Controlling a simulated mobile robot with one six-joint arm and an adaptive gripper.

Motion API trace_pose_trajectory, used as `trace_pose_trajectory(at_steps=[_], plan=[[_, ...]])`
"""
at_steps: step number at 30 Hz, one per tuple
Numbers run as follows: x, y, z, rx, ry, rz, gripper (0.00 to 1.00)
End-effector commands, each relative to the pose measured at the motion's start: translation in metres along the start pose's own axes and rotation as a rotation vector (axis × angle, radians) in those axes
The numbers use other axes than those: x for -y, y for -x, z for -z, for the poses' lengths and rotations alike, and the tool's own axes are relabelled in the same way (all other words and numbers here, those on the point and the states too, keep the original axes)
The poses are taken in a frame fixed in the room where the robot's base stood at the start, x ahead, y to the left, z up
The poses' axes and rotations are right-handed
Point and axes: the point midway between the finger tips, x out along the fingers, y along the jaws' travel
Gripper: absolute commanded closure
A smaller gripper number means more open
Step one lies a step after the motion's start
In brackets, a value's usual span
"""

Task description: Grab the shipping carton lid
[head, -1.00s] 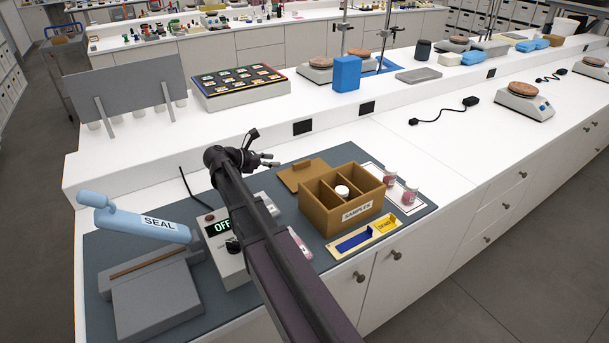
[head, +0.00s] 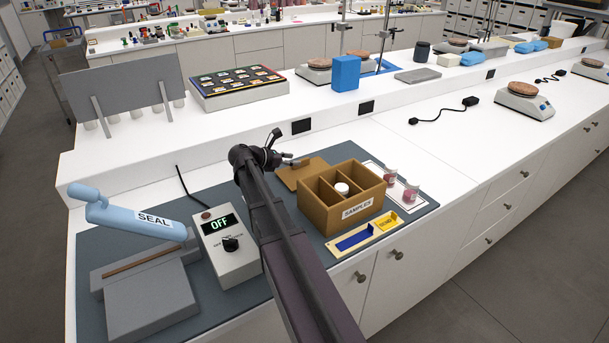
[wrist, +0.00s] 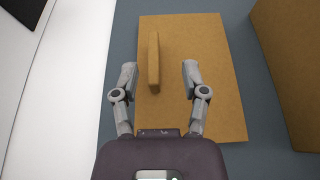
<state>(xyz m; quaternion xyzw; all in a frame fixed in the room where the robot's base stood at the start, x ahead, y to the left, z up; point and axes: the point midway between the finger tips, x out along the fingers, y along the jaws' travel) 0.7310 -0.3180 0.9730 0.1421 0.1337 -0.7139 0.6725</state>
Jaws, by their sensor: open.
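The shipping carton lid (head: 297,170) is a flat brown board lying on the dark mat, left of and behind the open carton. In the wrist view the lid (wrist: 205,60) fills the middle, with an upright tab handle (wrist: 154,62) on its left part. My gripper (head: 285,160) is just above the lid's left edge in the head view. In the wrist view my gripper (wrist: 158,72) is open, its two fingers on either side of the handle's near end, apart from it. The carton (head: 341,211) is labelled SAMPLES.
A white-lidded jar (head: 341,189) stands in the carton. Two pink jars (head: 390,174) stand on a white card at right. A control box (head: 226,247) reading OFF and a blue-handled sealer (head: 135,220) are left of my arm. A yellow and blue tray (head: 362,237) lies in front.

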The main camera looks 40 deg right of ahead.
Motion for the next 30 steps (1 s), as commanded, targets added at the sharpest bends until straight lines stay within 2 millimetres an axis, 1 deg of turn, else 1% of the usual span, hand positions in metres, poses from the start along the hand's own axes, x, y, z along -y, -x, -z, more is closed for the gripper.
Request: trace_pose_trajectory(at_steps=[8, 11, 17, 21, 25, 30], plan=[[-0.001, -0.002, 0.001, 0.000, 0.000, 0.000, 0.43], [-0.003, -0.008, 0.002, 0.000, 0.000, 0.001, 0.43], [-0.009, -0.030, 0.006, 0.000, 0.001, 0.000, 0.43], [-0.008, -0.044, 0.005, 0.000, 0.000, 0.001, 0.43], [-0.008, -0.050, 0.004, 0.000, 0.001, -0.001, 0.43], [-0.008, -0.051, 0.004, 0.000, 0.001, -0.002, 0.43]])
